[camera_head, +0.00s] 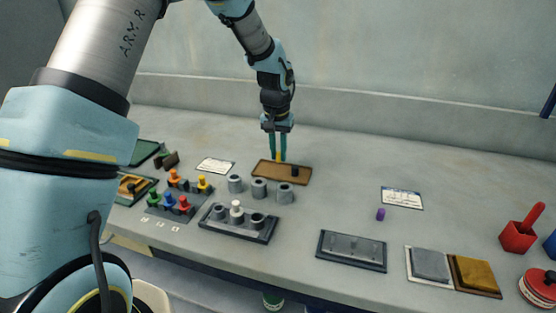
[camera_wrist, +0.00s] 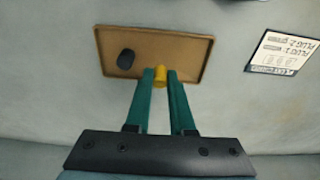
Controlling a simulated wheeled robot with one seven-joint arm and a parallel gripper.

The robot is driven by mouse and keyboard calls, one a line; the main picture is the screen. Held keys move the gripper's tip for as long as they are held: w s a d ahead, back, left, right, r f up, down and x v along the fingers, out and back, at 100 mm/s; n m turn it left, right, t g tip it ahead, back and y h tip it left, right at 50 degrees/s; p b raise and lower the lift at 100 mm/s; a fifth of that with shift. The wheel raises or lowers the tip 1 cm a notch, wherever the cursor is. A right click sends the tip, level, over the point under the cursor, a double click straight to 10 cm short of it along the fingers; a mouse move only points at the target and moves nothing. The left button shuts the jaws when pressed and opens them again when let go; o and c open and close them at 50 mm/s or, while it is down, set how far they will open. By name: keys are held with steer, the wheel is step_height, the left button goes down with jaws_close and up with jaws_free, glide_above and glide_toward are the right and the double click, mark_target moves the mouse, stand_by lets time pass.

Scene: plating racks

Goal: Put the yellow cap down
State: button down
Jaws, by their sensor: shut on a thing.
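The yellow cap (camera_wrist: 160,78) is between the tips of my gripper (camera_wrist: 160,82) in the wrist view, over the brown tray (camera_wrist: 185,42). My gripper is shut on the cap. Whether the cap touches the tray floor I cannot tell. A black cap-like piece (camera_wrist: 126,60) lies in the tray beside the yellow cap; it also shows in the head view (camera_head: 295,172).
Several grey cylinders (camera_head: 259,188) stand just in front of the tray. A rack with coloured pegs (camera_head: 170,202) is to the left, and a dark rack (camera_head: 238,222) is nearer. A small purple piece (camera_head: 381,214) lies right, by a white card (camera_head: 402,198).

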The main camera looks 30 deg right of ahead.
mark_target(278, 154)
steer(key=shift+f+p, duration=0.45)
steer(key=shift+f, duration=1.3)
steer(key=shift+f, duration=0.15)
steer(key=c, duration=0.8)
jaws_free()
steer(key=r+b, duration=0.1)
steer(key=r, duration=0.3)
steer(key=r+b, duration=0.1)
steer(key=r, duration=0.3)
steer(key=s+a+r+b, duration=0.1)
steer(key=r, duration=0.3)
steer(key=shift+r, duration=0.15)
steer(key=s+a+f+n, duration=0.1)
steer(key=s+a+n, duration=0.1)
steer(key=a, duration=1)
steer(key=s+a+f+n, duration=0.1)
steer(key=s+a+n, duration=0.2)
steer(key=a, duration=0.9)
steer(key=s+a+f+n, duration=0.1)
steer(key=s+a+n, duration=0.1)
steer(key=a, duration=1)
steer(key=shift+s+a+t+y, duration=0.15)
steer(key=shift+s+a+y, duration=0.05)
steer(key=shift+s, duration=0.25)
steer(key=shift+s+a+t+y, duration=0.15)
steer(key=shift+s+y, duration=0.05)
steer(key=shift+s, duration=0.25)
